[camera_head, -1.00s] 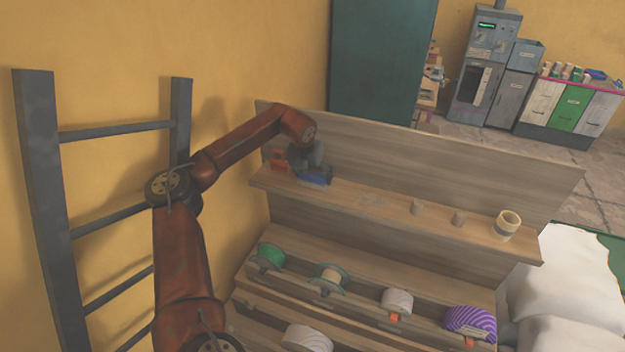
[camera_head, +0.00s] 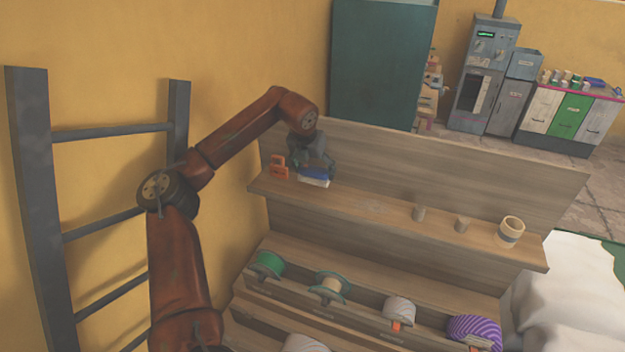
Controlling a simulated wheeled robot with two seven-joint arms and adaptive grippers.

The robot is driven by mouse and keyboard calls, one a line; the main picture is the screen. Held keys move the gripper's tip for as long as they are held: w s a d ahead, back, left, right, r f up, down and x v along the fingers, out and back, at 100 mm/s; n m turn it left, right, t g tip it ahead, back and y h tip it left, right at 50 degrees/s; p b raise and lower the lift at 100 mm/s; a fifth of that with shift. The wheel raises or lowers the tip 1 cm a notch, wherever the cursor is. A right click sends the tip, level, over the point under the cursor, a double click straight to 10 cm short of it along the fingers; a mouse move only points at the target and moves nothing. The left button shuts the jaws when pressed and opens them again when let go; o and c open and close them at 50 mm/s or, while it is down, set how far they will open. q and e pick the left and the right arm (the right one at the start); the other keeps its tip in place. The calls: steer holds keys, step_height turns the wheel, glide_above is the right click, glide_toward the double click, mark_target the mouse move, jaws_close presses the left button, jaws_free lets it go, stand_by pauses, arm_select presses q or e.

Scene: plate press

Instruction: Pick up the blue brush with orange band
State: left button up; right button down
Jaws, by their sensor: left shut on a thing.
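The blue brush (camera_head: 315,174) is at the left end of the upper wooden shelf (camera_head: 375,205). Its blue body and pale lower edge show; its orange band cannot be made out. My left gripper (camera_head: 313,163) reaches down over it from above and is shut on it, hiding its upper part. Whether the brush still touches the shelf I cannot tell. My right gripper is not in view.
An orange object (camera_head: 279,168) stands just left of the brush. Two small grey cylinders (camera_head: 419,213) and a tape roll (camera_head: 510,231) are further right on the shelf. Several spools (camera_head: 331,287) sit below. A ladder (camera_head: 38,200) stands at left.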

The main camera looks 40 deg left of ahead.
arm_select(q)
steer(key=s+d+r+b, duration=0.2)
steer(key=s+d+r, duration=0.4)
steer(key=s+d, duration=0.1)
steer(key=shift+s+d+r, duration=0.15)
steer(key=shift+s+d, duration=0.15)
steer(key=shift+d, duration=0.2)
steer(key=o, duration=0.6)
steer(key=c, duration=0.4)
steer(key=shift+c, duration=0.2)
